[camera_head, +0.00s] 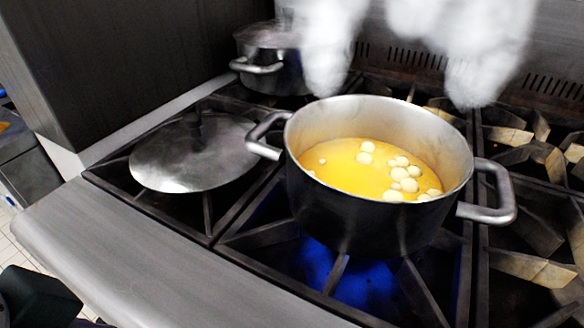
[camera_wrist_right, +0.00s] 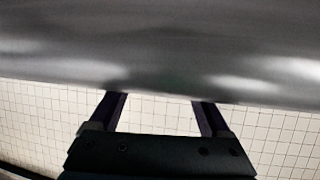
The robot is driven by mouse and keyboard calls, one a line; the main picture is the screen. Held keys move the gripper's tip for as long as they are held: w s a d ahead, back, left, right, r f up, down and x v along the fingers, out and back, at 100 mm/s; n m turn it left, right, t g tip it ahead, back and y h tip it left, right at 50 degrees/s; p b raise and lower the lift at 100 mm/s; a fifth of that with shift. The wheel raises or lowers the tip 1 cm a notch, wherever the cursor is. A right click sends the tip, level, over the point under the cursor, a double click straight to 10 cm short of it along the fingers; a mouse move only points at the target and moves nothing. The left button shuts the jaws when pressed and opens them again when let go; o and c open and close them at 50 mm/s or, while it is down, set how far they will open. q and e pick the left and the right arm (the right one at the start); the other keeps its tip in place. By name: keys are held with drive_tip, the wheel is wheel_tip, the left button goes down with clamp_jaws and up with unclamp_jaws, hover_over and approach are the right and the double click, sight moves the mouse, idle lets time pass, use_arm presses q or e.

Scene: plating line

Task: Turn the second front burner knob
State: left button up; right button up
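No burner knob shows in either view; the stove's front face is hidden from the head view. My right gripper (camera_wrist_right: 160,102) is open in the right wrist view, with its two dark fingers well apart and nothing between them. Its fingertips are at the lower edge of a smooth grey metal surface (camera_wrist_right: 160,50); I cannot tell whether they touch it. In the head view, a large pot (camera_head: 300,190) of yellow liquid with white balls stands on a front burner with a blue flame (camera_head: 365,285) under it.
A metal lid (camera_head: 170,165) lies on the burner left of the pot. A smaller lidded pot (camera_head: 275,75) stands behind. White steam (camera_head: 480,50) rises at the back. The stove's bare front ledge (camera_head: 120,260) runs along the front. White tiles (camera_wrist_right: 40,120) show below the metal surface.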

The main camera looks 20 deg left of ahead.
drive_tip(key=c, duration=1.1)
drive_tip(key=shift+d+r+y+p, duration=0.1)
drive_tip(key=shift+d+y+p, duration=0.25)
drive_tip(key=shift+y+p, duration=0.35)
drive_tip(key=shift+y, duration=0.4)
drive_tip(key=shift+d+f+m+t+y, duration=0.15)
drive_tip(key=shift+f+m+t+y, duration=0.3)
drive_tip(key=shift+y, duration=0.45)
drive_tip(key=shift+s+y+b, duration=0.1)
drive_tip(key=shift+y+b, duration=0.2)
drive_tip(key=shift+b, duration=0.1)
drive_tip(key=shift+y, duration=0.3)
drive_tip(key=shift+r, duration=0.1)
drive_tip(key=o, duration=1.4)
drive_tip(key=shift+c, duration=0.2)
